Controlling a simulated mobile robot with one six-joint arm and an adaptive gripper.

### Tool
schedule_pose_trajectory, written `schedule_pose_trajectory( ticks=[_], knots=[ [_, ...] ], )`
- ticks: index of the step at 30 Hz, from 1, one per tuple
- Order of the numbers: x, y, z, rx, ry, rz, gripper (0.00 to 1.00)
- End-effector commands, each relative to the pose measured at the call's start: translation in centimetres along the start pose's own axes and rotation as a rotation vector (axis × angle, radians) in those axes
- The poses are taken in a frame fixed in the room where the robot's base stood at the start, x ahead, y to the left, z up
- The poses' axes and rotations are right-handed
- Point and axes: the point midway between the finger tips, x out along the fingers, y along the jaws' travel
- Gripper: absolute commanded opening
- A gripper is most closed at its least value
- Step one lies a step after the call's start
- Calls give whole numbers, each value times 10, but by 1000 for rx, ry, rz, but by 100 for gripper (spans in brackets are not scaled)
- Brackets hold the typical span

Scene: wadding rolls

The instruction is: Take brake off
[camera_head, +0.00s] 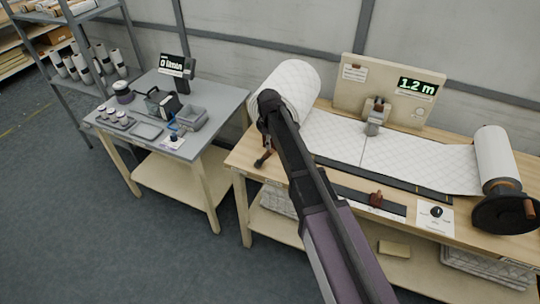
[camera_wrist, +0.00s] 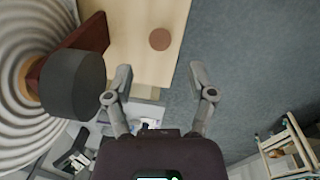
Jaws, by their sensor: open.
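The big quilted white wadding roll (camera_head: 290,88) sits at the left end of the wooden bench. In the wrist view its spiral end (camera_wrist: 25,95) fills the left side. A black cylindrical part (camera_wrist: 72,85) and a dark red-brown block (camera_wrist: 90,38) stand beside that end; which of them belongs to the brake I cannot tell. A brown round disc (camera_wrist: 160,39) shows over the bench top, just ahead of my gripper. My gripper (camera_wrist: 158,73) is open and empty, its fingers spread near the bench edge. In the head view my arm hides part of the roll's end.
The wooden bench (camera_head: 240,160) also carries a length display (camera_head: 417,87), a smaller roll (camera_head: 494,158) and a black handwheel (camera_head: 506,213). A grey side table (camera_head: 222,101) with trays stands left. Open floor (camera_wrist: 240,75) lies between them.

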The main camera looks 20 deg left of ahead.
Motion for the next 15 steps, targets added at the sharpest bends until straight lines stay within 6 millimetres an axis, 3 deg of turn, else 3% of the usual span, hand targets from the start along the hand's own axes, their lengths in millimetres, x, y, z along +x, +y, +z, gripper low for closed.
schedule_pose_trajectory(
  ticks=[15],
  knots=[
    [45, 0, 0, 0, 0, 0, 71]
  ],
)
